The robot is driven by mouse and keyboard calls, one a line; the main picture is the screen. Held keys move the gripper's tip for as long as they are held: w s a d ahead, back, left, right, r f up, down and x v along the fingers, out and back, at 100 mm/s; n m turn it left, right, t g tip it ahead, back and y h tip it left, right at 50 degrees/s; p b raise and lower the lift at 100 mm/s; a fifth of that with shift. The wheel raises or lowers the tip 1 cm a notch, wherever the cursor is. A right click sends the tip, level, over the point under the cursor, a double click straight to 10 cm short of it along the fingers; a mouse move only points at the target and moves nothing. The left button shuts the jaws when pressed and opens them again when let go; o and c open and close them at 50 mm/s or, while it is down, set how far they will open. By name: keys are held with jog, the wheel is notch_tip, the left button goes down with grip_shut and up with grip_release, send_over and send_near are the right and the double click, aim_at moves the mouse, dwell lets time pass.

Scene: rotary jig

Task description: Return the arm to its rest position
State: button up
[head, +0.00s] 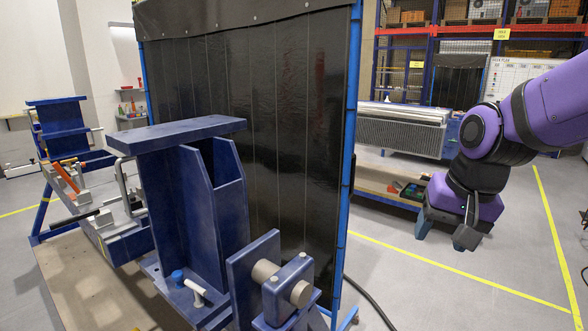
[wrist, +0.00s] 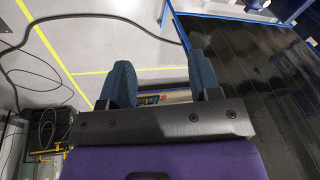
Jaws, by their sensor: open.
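My purple and black arm reaches in from the right in the head view. My gripper (head: 437,226) points down there, at the right of the black curtain and apart from it. In the wrist view my gripper (wrist: 161,82) shows two blue-grey fingers spread wide, with nothing between them but the floor and part of a low shelf behind. The blue rotary jig (head: 185,190) stands at the left and centre of the head view. My gripper is well clear of it.
A black curtain (head: 250,130) in a blue frame stands between the jig and my arm. Behind my gripper is a bench with a ribbed metal part (head: 400,135). A dark cable (head: 372,300) lies on the floor. Open floor with yellow lines lies at the right.

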jog(key=s+d+r+n+t, duration=0.1)
jog(key=s+d+r, duration=0.2)
jog(key=s, duration=0.3)
jog(key=s+d+r+n+t+h, duration=0.1)
jog(key=s+d+r+n, duration=0.1)
jog(key=s, duration=0.4)
jog(key=shift+d+r, duration=0.7)
jog(key=shift+r, duration=0.2)
